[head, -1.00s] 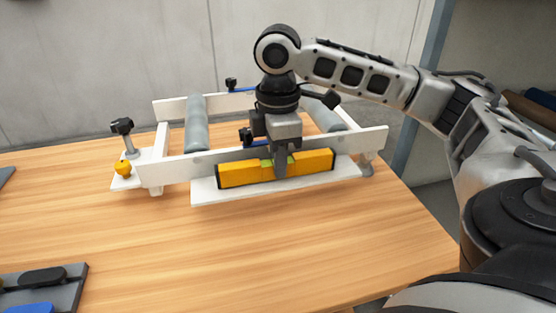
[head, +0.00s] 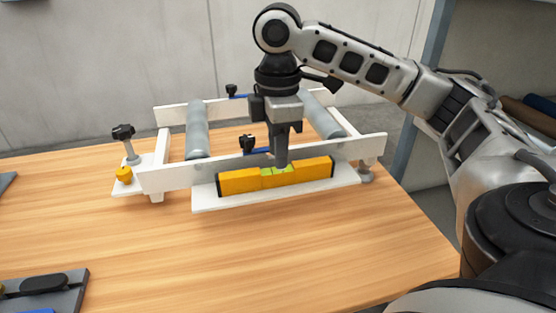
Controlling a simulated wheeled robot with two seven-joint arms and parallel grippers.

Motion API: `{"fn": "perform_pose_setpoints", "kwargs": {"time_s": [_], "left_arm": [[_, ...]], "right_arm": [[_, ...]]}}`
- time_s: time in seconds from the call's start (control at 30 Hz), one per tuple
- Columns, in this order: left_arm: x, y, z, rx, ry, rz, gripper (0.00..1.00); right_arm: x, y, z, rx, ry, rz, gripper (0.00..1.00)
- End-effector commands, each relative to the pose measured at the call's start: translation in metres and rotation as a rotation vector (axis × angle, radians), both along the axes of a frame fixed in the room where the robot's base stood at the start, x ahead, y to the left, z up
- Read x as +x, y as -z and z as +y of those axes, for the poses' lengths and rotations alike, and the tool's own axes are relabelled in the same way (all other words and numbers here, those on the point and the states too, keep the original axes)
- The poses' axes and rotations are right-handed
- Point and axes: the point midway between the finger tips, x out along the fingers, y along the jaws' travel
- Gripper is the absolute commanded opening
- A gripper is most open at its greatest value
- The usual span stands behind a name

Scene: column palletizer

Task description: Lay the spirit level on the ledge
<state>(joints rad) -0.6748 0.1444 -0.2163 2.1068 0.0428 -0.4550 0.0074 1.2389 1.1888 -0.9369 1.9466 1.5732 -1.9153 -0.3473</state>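The yellow spirit level (head: 240,181), with a green vial section at its middle, lies lengthwise on the white ledge (head: 215,201) along the front of the white frame. It runs roughly parallel to the front rail. My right gripper (head: 281,163) points down just above the middle of the level, with the level out of its grip. One finger largely hides the other, so the gap between them shows poorly; it looks open and empty. My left gripper is not in view.
The white frame's front rail (head: 170,180) stands right behind the level. Two grey rollers (head: 197,130) cross the frame. A black knob (head: 123,131) and a yellow knob (head: 124,174) sit at its left. A grey tray (head: 70,297) is at the front left.

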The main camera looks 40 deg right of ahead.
Motion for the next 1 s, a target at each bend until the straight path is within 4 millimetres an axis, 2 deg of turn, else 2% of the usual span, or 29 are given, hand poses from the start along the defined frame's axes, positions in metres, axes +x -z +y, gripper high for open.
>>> {"fn": "perform_pose_setpoints", "kwargs": {"time_s": [0.03, 0.1, 0.33, 0.5, 1.0], "left_arm": [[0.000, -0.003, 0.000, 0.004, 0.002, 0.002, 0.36], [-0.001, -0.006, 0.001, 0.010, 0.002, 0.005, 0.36], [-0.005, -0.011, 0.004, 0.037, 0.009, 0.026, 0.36], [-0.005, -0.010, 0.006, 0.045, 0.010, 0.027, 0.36], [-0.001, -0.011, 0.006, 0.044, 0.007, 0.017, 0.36]], "right_arm": [[0.001, -0.015, 0.001, 0.003, -0.002, -0.004, 0.28], [0.001, -0.032, 0.001, 0.002, -0.001, -0.003, 0.28], [0.000, -0.072, 0.000, 0.000, -0.001, -0.001, 0.28], [0.000, -0.080, 0.000, 0.001, -0.001, 0.002, 0.28], [0.000, -0.079, 0.000, 0.001, -0.001, 0.002, 0.28]]}}
